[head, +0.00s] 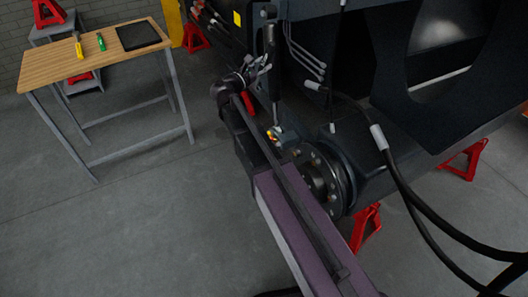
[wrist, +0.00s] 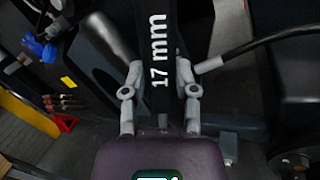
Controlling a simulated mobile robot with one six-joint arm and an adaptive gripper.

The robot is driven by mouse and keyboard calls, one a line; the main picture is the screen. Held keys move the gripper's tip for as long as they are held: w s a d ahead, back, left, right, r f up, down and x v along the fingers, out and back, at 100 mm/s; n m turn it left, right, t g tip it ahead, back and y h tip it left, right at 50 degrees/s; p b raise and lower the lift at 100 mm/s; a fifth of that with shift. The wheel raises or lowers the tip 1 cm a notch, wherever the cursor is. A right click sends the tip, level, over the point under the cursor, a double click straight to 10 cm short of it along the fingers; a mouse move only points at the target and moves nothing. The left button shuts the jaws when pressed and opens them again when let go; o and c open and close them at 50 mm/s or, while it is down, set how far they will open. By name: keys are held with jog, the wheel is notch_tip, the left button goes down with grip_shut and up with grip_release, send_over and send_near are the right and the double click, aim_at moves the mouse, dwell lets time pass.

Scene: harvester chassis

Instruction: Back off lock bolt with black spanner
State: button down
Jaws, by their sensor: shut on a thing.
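In the wrist view the black spanner (wrist: 158,45), marked "17 mm" in white, lies between the two grey fingers of my gripper (wrist: 159,75). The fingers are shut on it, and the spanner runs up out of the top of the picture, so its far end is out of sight. In the head view my gripper (head: 262,70) is beside the dark chassis (head: 310,75), close to an upright black cylinder (head: 270,40). The spanner is too small and dark to make out there. I cannot pick out the lock bolt in either view.
A wooden-topped bench (head: 100,60) stands at the left with a yellow-handled tool (head: 79,50), a green-handled tool (head: 101,42) and a black tray (head: 138,35). A bolted wheel hub (head: 318,180) sits beside my arm. Hoses (head: 400,185) hang at the right. Red stands (head: 365,225) are under the chassis.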

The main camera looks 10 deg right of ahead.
jog(key=s+f+m+g+h+b, duration=0.1)
jog(key=s+f+m+g+b, duration=0.2)
jog(key=f+b, duration=1.1)
jog(key=s+a+f+m+g+h+b, duration=0.1)
jog(key=s+f+b, duration=0.5)
jog(key=f+b, duration=0.7)
jog(key=shift+s+f+m+g+h+b, duration=0.2)
jog(key=shift+f+m+g+h+b, duration=0.25)
jog(key=shift+f+m+g, duration=0.7)
jog(key=shift+w+d, duration=0.1)
jog(key=shift+x, duration=2.15)
jog(key=shift+w+d+f, duration=0.1)
jog(key=shift+w+d, duration=0.1)
jog(key=shift+d, duration=0.3)
jog(key=shift+w+d+f, duration=0.1)
jog(key=shift+w+d, duration=0.05)
jog(key=shift+d, duration=0.35)
jog(key=shift+w+r+n, duration=0.1)
jog(key=shift+w+n, duration=0.05)
jog(key=shift+n, duration=0.1)
jog(key=w+n, duration=0.1)
jog(key=w+a+r+n+p, duration=0.1)
jog(key=shift+w+r+n, duration=0.1)
jog(key=shift+w+n, duration=0.2)
jog(key=shift+w, duration=0.1)
jog(key=shift+w, duration=0.15)
